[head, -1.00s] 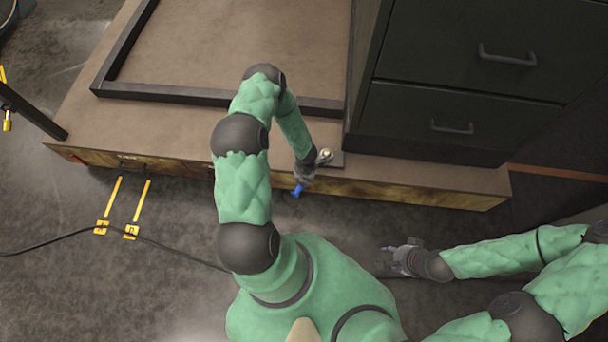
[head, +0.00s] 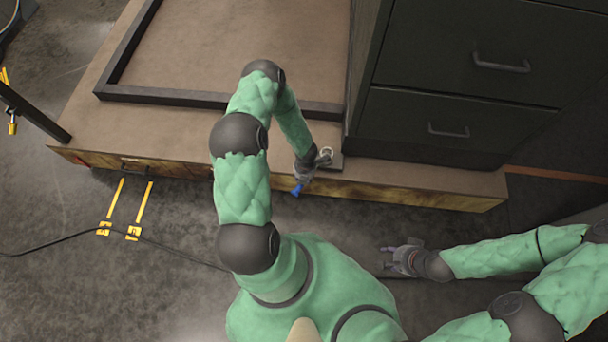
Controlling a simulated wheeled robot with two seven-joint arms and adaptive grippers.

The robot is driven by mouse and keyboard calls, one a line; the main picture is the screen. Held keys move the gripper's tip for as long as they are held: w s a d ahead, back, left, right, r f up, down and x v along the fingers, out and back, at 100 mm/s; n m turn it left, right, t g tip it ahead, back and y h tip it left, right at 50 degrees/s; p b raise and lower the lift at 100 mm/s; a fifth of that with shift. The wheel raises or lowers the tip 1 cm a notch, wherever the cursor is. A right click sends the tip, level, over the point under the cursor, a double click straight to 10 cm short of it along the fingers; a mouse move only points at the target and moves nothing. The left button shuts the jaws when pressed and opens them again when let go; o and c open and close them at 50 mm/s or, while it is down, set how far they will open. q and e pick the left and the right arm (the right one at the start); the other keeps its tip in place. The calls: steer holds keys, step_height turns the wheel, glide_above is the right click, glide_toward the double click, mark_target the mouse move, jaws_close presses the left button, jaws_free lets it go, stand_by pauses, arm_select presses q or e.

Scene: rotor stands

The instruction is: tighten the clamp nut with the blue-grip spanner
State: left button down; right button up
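My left gripper (head: 303,175) is above the front edge of the workbench and appears shut on the blue-grip spanner. The spanner's blue grip (head: 297,190) sticks out below the fingers, over the bench's front face. A small pale round piece, apparently the clamp nut (head: 326,154), shows just right of the gripper on a dark plate (head: 333,162). The spanner's head is too small and covered to tell whether it sits around the nut or beside it. My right gripper (head: 392,257) is open and empty over the floor, well apart from the bench.
A dark drawer cabinet (head: 455,100) stands on the bench (head: 140,118) close right of the nut. A dark raised frame (head: 215,98) lies behind my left forearm. A black cable (head: 60,239) and yellow floor markings (head: 143,205) are at left. Floor between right gripper and bench is clear.

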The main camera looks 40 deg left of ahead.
arm_select(q)
steer(key=shift+r, duration=0.25)
stand_by(0.3)
steer(key=shift+r+p, duration=1.4)
steer(key=shift+r, duration=0.6)
